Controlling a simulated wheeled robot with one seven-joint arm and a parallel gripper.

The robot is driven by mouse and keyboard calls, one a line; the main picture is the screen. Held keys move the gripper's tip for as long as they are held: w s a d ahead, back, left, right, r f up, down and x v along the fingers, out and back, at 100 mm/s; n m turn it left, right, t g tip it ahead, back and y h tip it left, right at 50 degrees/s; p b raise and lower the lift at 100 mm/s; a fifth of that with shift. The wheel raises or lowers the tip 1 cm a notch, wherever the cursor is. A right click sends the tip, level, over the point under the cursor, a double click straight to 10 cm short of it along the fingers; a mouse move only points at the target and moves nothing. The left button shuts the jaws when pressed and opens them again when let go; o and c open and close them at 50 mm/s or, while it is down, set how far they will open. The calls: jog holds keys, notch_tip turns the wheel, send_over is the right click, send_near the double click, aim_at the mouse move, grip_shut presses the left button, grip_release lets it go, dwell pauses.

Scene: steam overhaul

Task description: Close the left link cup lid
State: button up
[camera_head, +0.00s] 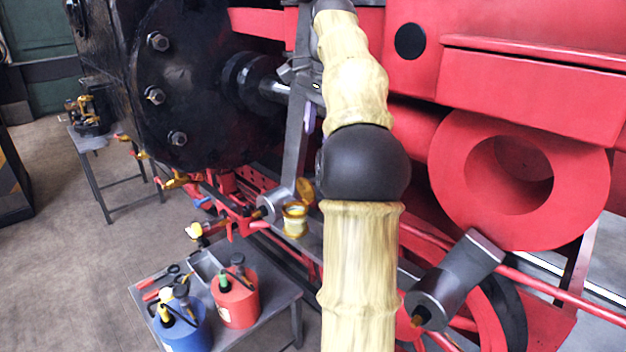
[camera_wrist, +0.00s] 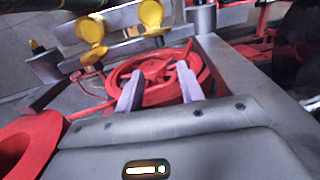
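In the wrist view, two brass cups stand on a grey bar at the upper left, with round yellow lids raised. The left cup (camera_wrist: 93,55) has its lid (camera_wrist: 90,29) upright above it. The other cup (camera_wrist: 156,32) has its lid (camera_wrist: 150,13) tilted up too. In the head view, one brass cup (camera_head: 294,222) shows left of my arm, with a raised lid (camera_head: 304,190); I cannot tell which of the two it is. My gripper (camera_wrist: 160,70) is open and empty, its pale fingers apart, with the cups beyond and left of them. My arm hides most of it in the head view.
A red wheel (camera_wrist: 158,72) lies beyond my fingers. The black cylinder (camera_head: 190,85) and red frame (camera_head: 540,90) crowd the back. A low table (camera_head: 275,285) holds a red can (camera_head: 236,302), a blue can (camera_head: 185,328) and tools.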

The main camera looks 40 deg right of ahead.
aim_at(309, 189)
jog(key=f, duration=0.4)
jog(key=w+f+b, duration=0.1)
jog(key=f, duration=0.6)
jog(key=shift+w+a+f, duration=0.1)
jog(key=shift+w+f, duration=0.25)
jog(key=shift+w, duration=0.05)
grip_shut()
